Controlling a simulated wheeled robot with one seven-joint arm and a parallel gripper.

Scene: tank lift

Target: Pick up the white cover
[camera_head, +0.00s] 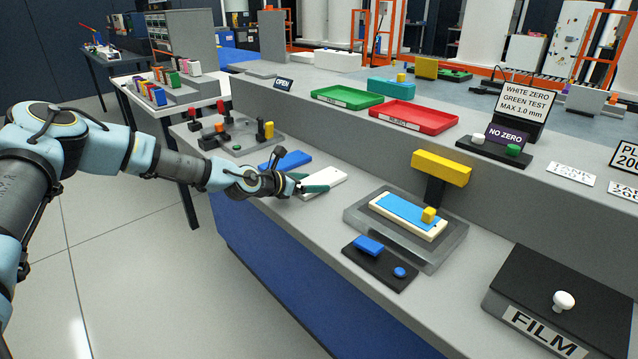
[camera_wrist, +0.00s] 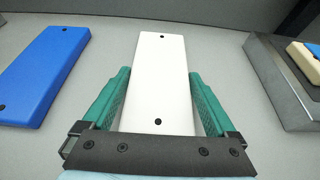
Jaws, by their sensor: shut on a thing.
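The white cover (camera_head: 325,181) is a flat white block on the grey bench. In the wrist view the white cover (camera_wrist: 161,75) lies lengthwise between the green fingers, with a small dark hole near each end. My gripper (camera_head: 314,187) is shut on its near part, one finger along each long side, as the wrist view of my gripper (camera_wrist: 161,100) shows. I cannot tell whether the cover is clear of the bench top. The blue cover (camera_head: 286,160) lies apart to its left, and it also shows in the wrist view (camera_wrist: 43,75).
A grey fixture (camera_head: 448,247) with a cream and blue piece stands to the right, under a yellow-topped post (camera_head: 441,168). A black button pad (camera_head: 380,262) and FILM box (camera_head: 560,310) are further right. A raised ledge with green (camera_head: 347,96) and red (camera_head: 413,117) trays runs behind.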

